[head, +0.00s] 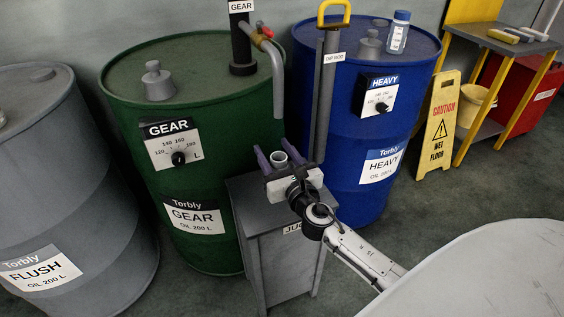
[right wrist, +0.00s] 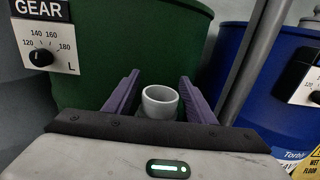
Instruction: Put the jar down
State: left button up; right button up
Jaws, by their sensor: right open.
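A pale grey open-topped jar (head: 280,160) stands upright between the fingers of my right gripper (head: 278,154), over the top of a grey stand (head: 285,260). In the right wrist view the jar (right wrist: 160,101) shows its round rim between the two purple fingers, with a gap on each side. The right gripper is open around it. The gripper body hides the jar's lower part, so its contact with the stand top cannot be seen. My left gripper is not in view.
A green GEAR drum (head: 205,110) with a spout (head: 278,85) stands behind the stand. A grey pole (head: 324,95) rises close by the gripper, before a blue HEAVY drum (head: 350,140). A grey FLUSH drum (head: 60,170) is at left, a yellow wet-floor sign (head: 438,125) at right.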

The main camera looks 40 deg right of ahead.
aim_at(282, 165)
jog(key=v, duration=1)
jog(key=shift+s+d+f, duration=0.1)
jog(key=shift+s+a, duration=0.2)
jog(key=shift+s, duration=0.5)
